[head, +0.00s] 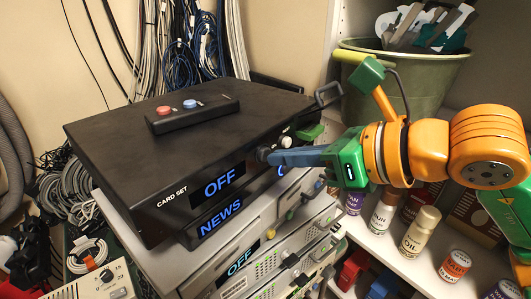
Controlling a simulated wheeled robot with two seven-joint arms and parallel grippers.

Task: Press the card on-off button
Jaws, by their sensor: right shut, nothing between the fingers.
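The black card set box (130,135) sits on top of the stack, with "CARD SET" printed on its front. Its display (224,180) reads "OFF" in blue. A dark round button (263,154) is on its front, right of the display, with a light knob (286,141) farther right. My right gripper (272,157) is shut and empty, reaching in from the right. Its blue fingertips are at the dark button and partly hide it; I cannot tell whether they touch it. My left gripper is out of view.
Below, a unit's display (220,217) reads "NEWS". A lower unit's display (240,263) reads "OFF". A small black box with red and blue buttons (192,113) lies on top. A green bucket (430,80) and shelved bottles (420,232) stand right; cables (75,185) crowd the left.

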